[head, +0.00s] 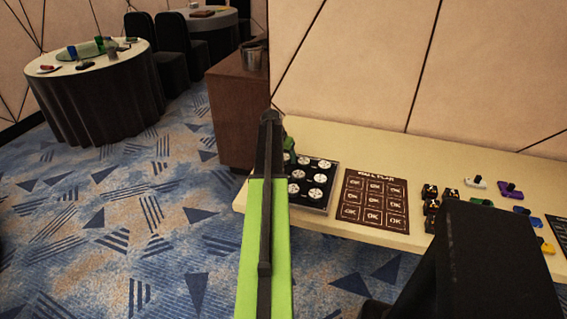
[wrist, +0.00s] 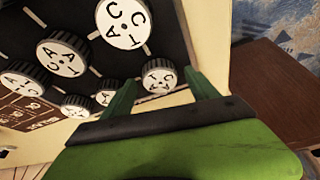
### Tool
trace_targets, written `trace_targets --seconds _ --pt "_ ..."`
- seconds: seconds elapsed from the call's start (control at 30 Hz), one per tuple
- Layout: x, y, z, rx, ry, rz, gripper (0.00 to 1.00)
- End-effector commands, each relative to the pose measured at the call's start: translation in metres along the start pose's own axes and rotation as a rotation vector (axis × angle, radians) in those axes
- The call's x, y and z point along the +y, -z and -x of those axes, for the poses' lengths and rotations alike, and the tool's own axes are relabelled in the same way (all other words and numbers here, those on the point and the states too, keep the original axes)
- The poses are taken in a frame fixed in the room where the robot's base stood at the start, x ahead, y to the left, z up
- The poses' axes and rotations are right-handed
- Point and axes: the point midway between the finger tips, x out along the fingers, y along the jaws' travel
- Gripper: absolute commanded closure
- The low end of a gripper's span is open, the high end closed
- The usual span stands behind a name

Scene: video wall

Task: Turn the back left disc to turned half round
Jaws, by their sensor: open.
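A dark board (head: 318,205) on the cream table carries several round discs with white lettered faces and dark ribbed rims. In the wrist view the back left disc (wrist: 158,75) is at the board's corner nearest the wooden cabinet. Its letters are small and partly cut off, so I cannot read its turn. My gripper (wrist: 159,79) is open, with one green finger on either side of that disc in the picture. I cannot tell whether they touch it. In the head view my arm hides this disc, and one green fingertip (head: 288,143) shows by the board's back edge.
Neighbouring discs (wrist: 108,92) and (wrist: 62,56) sit close by on the board. A brown card (head: 375,200) lies right of it, then several small coloured pieces (head: 510,189). A wooden cabinet (head: 235,115) stands at the table's left end, and a wall (head: 430,70) behind.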

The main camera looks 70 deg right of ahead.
Motion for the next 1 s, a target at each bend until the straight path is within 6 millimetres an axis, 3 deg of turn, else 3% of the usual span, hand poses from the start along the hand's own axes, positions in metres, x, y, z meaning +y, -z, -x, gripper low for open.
trace_targets --seconds 0.17,0.63,0.77,1.0 --pt "0.0000 0.0004 0.0016 0.000 0.000 0.000 0.31" --pt "0.0000 0.0002 0.0015 0.000 0.000 0.000 0.93" --pt "-0.0010 0.0004 0.0011 -0.001 -0.012 -0.028 0.94" --pt "-0.0024 0.0009 0.0007 -0.002 -0.097 -0.229 0.94"
